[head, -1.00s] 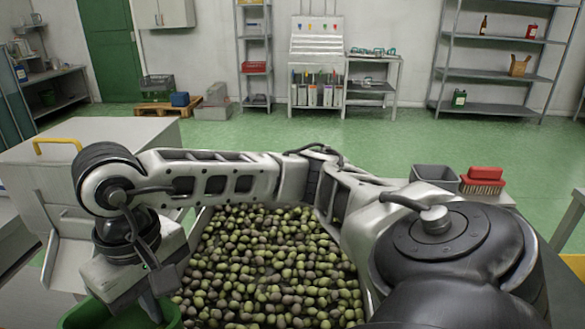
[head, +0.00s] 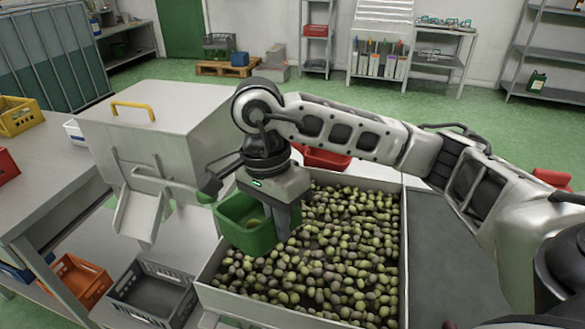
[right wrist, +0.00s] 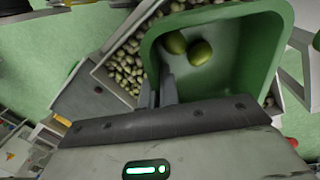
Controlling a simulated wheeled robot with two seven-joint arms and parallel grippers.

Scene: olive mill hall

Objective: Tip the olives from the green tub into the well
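My right gripper (head: 284,214) is shut on the wall of the green tub (head: 238,232), which also shows in the right wrist view (right wrist: 262,70). The tub hangs tilted at the left side of the well. Two green olives (right wrist: 201,53) show inside it in the right wrist view, near the gripped wall; the rest of its visible floor is bare. The well (head: 405,250) is a pale-walled box holding a broad layer of green and dark olives (head: 340,240). My left gripper is not in view.
A metal hopper with a yellow handle (head: 133,106) and chute (head: 140,215) stands left of the well. A dark grey crate (head: 152,296) and an orange crate (head: 80,280) sit at lower left. A red container (head: 322,158) is behind the well.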

